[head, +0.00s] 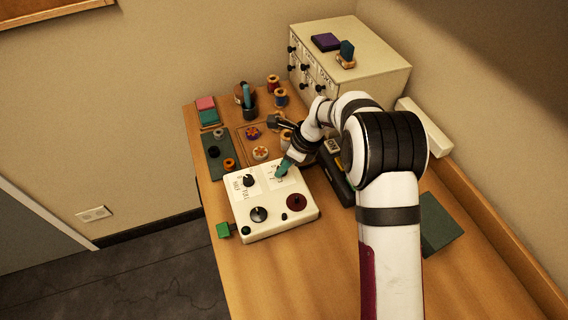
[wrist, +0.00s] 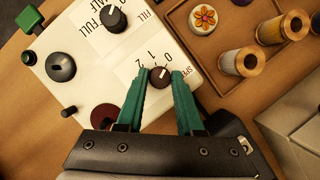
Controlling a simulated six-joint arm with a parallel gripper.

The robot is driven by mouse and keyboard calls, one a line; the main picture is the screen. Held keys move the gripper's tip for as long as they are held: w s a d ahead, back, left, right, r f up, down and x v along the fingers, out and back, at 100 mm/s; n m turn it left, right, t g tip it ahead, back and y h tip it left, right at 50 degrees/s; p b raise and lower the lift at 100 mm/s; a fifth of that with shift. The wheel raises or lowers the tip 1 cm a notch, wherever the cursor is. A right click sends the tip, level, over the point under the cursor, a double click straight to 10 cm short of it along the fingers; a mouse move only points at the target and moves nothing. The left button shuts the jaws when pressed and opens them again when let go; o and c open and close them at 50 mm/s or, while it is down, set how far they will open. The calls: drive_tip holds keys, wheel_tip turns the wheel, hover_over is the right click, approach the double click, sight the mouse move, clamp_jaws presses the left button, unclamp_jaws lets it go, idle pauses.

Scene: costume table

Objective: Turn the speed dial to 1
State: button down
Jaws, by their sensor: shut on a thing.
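The white control box (head: 272,222) stands on the table, and its top fills the left of the wrist view. The speed dial (wrist: 160,78) is a small dark knob with a pale pointer mark, beside a printed scale 0, 1, 2. In the head view my gripper (head: 281,169) reaches the box's far right part and covers the dial.
Another black knob (wrist: 113,18), with HALF and FULL labels, sits on the same panel. A round black control (wrist: 61,66) and a dark red disc (wrist: 105,115) are near. A wooden tray (wrist: 208,62) with spools lies beside the box. A drawer cabinet (head: 385,75) stands behind.

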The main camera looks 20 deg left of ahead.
drive_tip(key=n, duration=0.2)
drive_tip(key=n+g, duration=0.1)
drive_tip(key=n, duration=0.1)
drive_tip(key=shift+w+g, duration=0.15)
drive_tip(key=shift+g, duration=0.15)
drive_tip(key=shift+w+a+n+g+h, duration=0.1)
drive_tip(key=shift+n+g+h, duration=0.25)
drive_tip(key=shift+n, duration=0.75)
drive_tip(key=shift+n+g+h, duration=0.25)
drive_tip(key=shift+n+h, duration=0.1)
drive_tip(key=shift+n, duration=0.75)
drive_tip(key=c, duration=0.5)
unclamp_jaws()
drive_tip(key=shift+c, duration=0.2)
drive_tip(key=v, duration=1.5)
drive_tip(key=shift+w+r, duration=0.2)
drive_tip(key=shift+r, duration=0.15)
